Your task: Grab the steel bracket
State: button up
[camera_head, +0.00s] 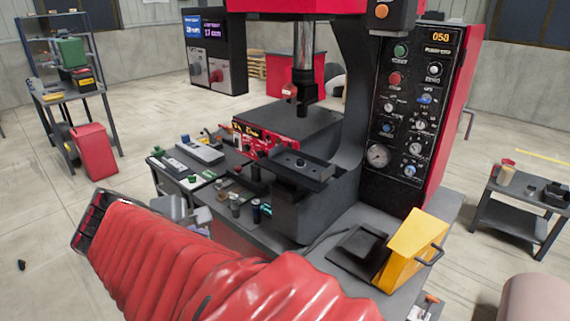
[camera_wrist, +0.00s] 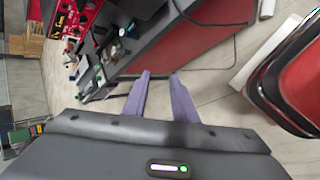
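I cannot pick out the steel bracket for certain in either view. Several small metal parts lie on the workbench (camera_head: 222,178) left of the press, too small to tell apart. My gripper (camera_wrist: 160,75) shows in the wrist view with its two purplish fingers apart and nothing between them. The fingers point past the side of a dark grey bench or machine base, with pale floor beyond. In the head view my red-sleeved arm fills the lower left, and a grey part beside it may be the gripper.
The red and black press (camera_head: 303,75) stands at the centre with its control panel (camera_head: 405,105). A yellow box (camera_head: 412,250) sits at its front right. A shelf rack (camera_head: 62,90) and red case (camera_head: 94,151) stand at left, a small table (camera_head: 525,192) at right. Floor at left is mostly clear.

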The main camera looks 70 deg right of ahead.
jog(key=s+d+r+n+g+h, duration=0.2)
jog(key=s+d+r, duration=0.15)
jog(key=d, duration=0.35)
jog(key=s+d+r+n+g+h, duration=0.1)
jog(key=s+d+r+g+h, duration=0.2)
jog(key=d, duration=0.4)
jog(key=n+g, duration=0.1)
jog(key=n, duration=0.5)
send_near(328, 168)
jog(key=v, duration=0.3)
jog(key=shift+w+r, duration=0.1)
jog(key=shift+w, duration=0.25)
jog(key=shift+s+d, duration=0.1)
jog(key=shift+x, duration=4.25)
jog(key=shift+s, duration=0.15)
jog(key=shift+x, duration=2.55)
jog(key=shift+s, duration=0.1)
jog(key=shift+c, duration=0.3)
